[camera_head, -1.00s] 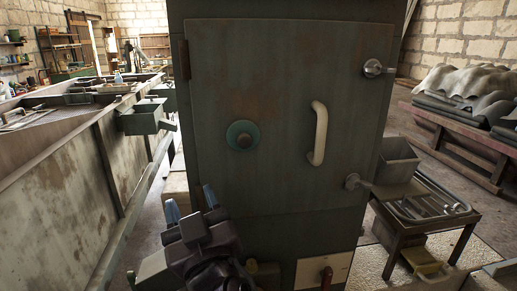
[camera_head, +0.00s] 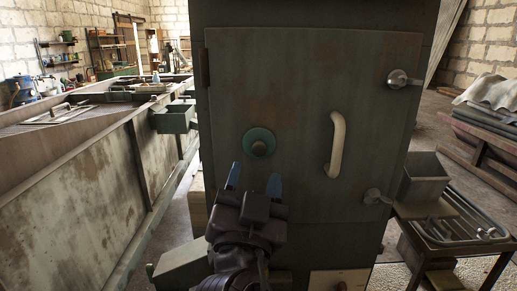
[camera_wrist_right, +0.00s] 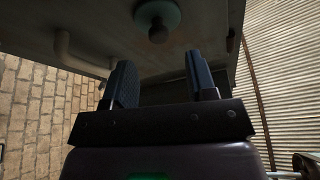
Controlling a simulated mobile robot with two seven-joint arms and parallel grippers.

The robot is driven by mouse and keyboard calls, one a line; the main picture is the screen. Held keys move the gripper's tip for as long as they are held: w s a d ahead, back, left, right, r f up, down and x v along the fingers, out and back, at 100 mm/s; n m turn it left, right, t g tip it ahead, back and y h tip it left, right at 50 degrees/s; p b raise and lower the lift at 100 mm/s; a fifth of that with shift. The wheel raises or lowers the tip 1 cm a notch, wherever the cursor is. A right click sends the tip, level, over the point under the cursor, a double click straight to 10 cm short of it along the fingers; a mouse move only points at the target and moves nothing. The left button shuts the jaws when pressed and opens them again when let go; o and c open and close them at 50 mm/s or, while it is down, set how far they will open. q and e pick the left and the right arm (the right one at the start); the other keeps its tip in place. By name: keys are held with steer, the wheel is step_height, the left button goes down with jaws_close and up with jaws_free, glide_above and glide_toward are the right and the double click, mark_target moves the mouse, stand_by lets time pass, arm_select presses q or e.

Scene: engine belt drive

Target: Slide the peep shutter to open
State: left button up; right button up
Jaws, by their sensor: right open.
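The peep shutter (camera_head: 259,142) is a round teal disc with a dark knob in its middle, on the left half of the cabinet door (camera_head: 300,110). It also shows at the top of the right wrist view (camera_wrist_right: 157,17), ahead of the fingers. My right gripper (camera_head: 253,182) is open and empty, with its two blue fingertips pointing up just below the disc and apart from it. In the right wrist view the fingers (camera_wrist_right: 160,82) stand wide apart with nothing between them. My left gripper is not in view.
A pale curved handle (camera_head: 335,145) stands out from the door right of the disc. Two metal latches (camera_head: 399,79) sit on the door's right edge. A grey bin (camera_head: 424,178) stands on a low table at the right. A long rusty trough (camera_head: 70,195) runs along the left.

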mark_target(259, 151)
steer(key=shift+p+x, duration=0.5)
steer(key=shift+x, duration=2.55)
steer(key=shift+c, duration=0.5)
jaws_close()
